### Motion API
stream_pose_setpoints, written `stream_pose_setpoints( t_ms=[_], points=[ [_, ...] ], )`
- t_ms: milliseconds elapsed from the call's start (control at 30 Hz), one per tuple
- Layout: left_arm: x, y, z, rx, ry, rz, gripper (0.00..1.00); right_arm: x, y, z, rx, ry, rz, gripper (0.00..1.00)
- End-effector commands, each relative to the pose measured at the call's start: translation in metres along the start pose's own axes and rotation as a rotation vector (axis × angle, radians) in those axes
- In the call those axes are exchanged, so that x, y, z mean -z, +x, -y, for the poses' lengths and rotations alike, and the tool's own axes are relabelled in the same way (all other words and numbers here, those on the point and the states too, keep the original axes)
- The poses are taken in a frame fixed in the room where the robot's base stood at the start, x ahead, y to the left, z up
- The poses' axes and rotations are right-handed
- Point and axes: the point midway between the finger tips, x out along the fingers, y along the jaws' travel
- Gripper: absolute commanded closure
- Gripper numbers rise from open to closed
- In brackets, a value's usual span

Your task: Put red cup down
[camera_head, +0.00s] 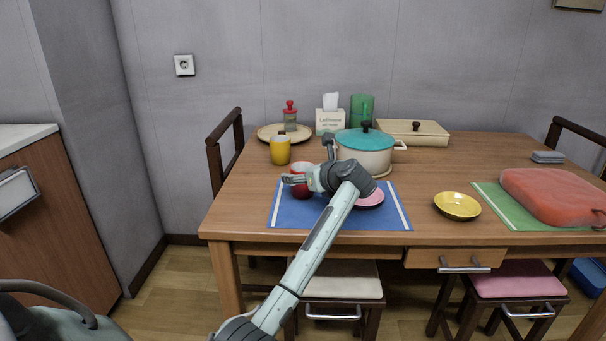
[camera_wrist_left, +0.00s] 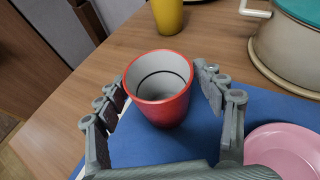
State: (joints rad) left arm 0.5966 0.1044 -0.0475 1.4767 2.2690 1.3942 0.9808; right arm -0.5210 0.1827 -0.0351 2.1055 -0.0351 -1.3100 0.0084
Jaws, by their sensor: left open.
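A red cup (camera_head: 301,190) with a pale inside stands upright on the blue mat (camera_head: 283,214), toward the mat's left side. In the left wrist view the red cup (camera_wrist_left: 159,92) sits between the spread fingers of my left gripper (camera_wrist_left: 160,105). The fingers are open, with a gap visible on both sides of the cup. In the head view my left gripper (camera_head: 296,180) partly covers the cup. My right gripper is not in view.
A pink saucer (camera_head: 370,198) lies on the mat right of the cup. A yellow mug (camera_head: 280,150) and a white pot (camera_head: 366,160) with teal lid stand behind. A yellow dish (camera_head: 457,206) and red bag (camera_head: 552,196) are right. Bare table lies left of the mat.

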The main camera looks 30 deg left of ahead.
Motion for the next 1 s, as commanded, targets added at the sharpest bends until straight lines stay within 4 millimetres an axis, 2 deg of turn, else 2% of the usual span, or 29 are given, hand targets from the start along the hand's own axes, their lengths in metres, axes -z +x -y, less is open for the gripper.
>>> stream_pose_setpoints(
  t_ms=[67,167,400,533,700,1000],
  points=[
    [-0.001,-0.009,0.002,0.004,-0.001,0.000,0.31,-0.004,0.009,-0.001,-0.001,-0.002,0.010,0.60],
    [0.000,-0.028,0.002,0.005,-0.004,-0.002,0.31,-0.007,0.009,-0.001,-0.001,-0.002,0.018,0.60],
    [0.000,-0.081,0.002,0.005,-0.002,-0.002,0.31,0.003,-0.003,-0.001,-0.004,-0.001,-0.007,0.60],
    [0.000,-0.103,0.001,0.003,-0.002,-0.001,0.31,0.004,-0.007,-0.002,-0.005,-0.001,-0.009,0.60],
    [-0.001,-0.118,0.000,0.001,-0.001,0.000,0.31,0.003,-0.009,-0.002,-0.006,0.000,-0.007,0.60],
    [-0.002,-0.121,0.000,0.000,0.000,0.001,0.31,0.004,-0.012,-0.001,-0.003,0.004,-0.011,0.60]
  ],
)
